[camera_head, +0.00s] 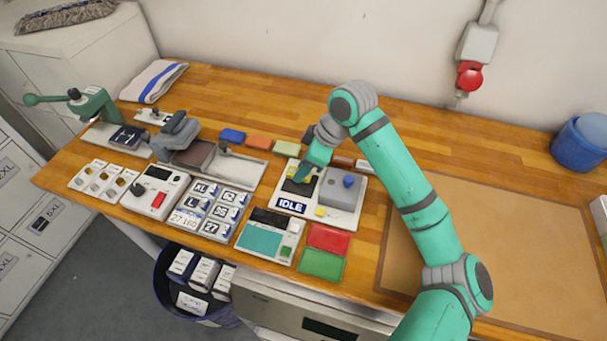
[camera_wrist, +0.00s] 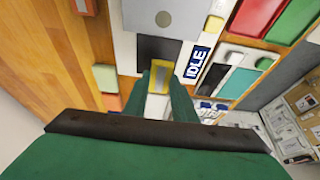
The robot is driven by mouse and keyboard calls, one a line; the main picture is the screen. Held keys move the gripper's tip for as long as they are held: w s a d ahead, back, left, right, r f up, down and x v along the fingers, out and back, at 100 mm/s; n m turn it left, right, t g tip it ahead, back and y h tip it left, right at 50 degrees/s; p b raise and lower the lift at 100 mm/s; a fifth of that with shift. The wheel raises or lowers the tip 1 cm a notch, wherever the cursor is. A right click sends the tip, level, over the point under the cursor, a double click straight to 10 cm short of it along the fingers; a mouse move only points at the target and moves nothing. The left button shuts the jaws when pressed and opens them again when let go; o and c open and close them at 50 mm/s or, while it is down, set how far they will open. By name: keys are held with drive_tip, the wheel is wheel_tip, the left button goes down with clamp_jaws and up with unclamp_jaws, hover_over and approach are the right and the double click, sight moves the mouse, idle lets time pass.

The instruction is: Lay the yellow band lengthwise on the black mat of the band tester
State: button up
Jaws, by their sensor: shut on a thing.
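The band tester (camera_head: 283,205) is a white plate with an "IDLE" display, a grey block with a blue knob, and a black mat (camera_head: 297,187) left of the block. In the wrist view the mat (camera_wrist: 157,48) lies just beyond my fingertips. My gripper (camera_head: 303,176) is over the tester's left part; in the wrist view its fingers (camera_wrist: 163,88) are shut on the yellow band (camera_wrist: 160,78), which has a grey stripe. The band overlaps the mat's near edge in that view. My fingers hide part of it, and I cannot tell whether it touches the mat.
The grey block (camera_head: 342,190) stands close right of the mat. Blue (camera_head: 232,135), orange (camera_head: 259,142) and pale green (camera_head: 285,148) pieces lie behind the tester. Red (camera_head: 328,237) and green (camera_head: 322,264) pads lie in front. A large brown board (camera_head: 480,250) fills the right bench.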

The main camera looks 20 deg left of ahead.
drive_tip(key=shift+w+f, duration=0.25)
drive_tip(key=shift+f, duration=0.05)
drive_tip(key=f, duration=0.3)
drive_tip(key=shift+w+f, duration=0.25)
drive_tip(key=shift+w, duration=0.1)
drive_tip(key=shift+s+a, duration=0.2)
drive_tip(key=shift+a, duration=0.15)
drive_tip(key=o, duration=1)
drive_tip(key=shift+w+d+f, duration=0.1)
drive_tip(key=shift+d, duration=0.4)
